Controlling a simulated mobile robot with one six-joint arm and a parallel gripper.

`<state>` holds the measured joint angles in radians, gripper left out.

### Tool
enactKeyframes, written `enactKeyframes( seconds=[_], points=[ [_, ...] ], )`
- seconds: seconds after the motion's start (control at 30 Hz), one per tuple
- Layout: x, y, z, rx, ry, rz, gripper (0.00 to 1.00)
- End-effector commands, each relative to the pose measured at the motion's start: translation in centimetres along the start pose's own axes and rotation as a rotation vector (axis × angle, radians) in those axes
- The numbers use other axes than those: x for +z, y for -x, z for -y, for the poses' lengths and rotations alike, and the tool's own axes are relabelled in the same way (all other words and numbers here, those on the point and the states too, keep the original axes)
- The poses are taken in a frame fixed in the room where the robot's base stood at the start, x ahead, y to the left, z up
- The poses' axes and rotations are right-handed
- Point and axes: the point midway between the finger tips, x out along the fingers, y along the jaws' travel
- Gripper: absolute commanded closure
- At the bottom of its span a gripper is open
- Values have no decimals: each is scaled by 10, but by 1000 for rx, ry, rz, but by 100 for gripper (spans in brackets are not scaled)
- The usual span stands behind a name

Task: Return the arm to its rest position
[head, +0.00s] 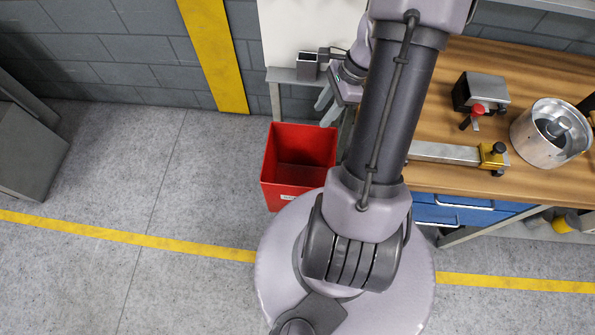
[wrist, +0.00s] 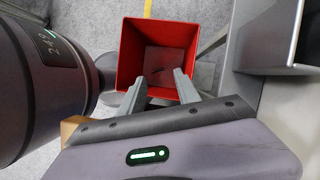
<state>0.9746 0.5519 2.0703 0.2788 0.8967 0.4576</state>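My gripper (head: 325,114) hangs beside the workbench, above the back right part of the red bin (head: 282,190). In the wrist view the two grey fingers of my gripper (wrist: 160,82) stand apart with nothing between them. They point towards the open red bin (wrist: 129,55) below. A small dark mark or thing lies on the bin's floor; I cannot tell what it is. My upper arm hides part of the bench and of my wrist in the head view.
The wooden workbench (head: 540,180) at the right bears a metal pot (head: 540,150), a dark block with a grey top (head: 486,88) and a bar clamp (head: 445,153). A grey stand edge (wrist: 262,50) is close right of my gripper.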

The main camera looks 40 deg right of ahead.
Motion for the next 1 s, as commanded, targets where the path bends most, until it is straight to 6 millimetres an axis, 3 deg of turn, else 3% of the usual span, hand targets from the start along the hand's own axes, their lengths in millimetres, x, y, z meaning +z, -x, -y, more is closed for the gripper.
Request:
enactKeyframes(
  seconds=[0.03,0.2,0.67,0.77,0.83,0.9,1.0],
  points=[
    [1,13,0,-3,-1,-1,61],
    [0,28,0,0,-1,0,61],
    [6,31,1,-2,24,-6,61],
    [54,51,4,-18,210,-53,61],
    [116,73,-5,-41,467,-108,61],
    [182,93,-31,-73,769,-165,61],
    [250,111,-85,-133,1167,-225,61]
  ],
)
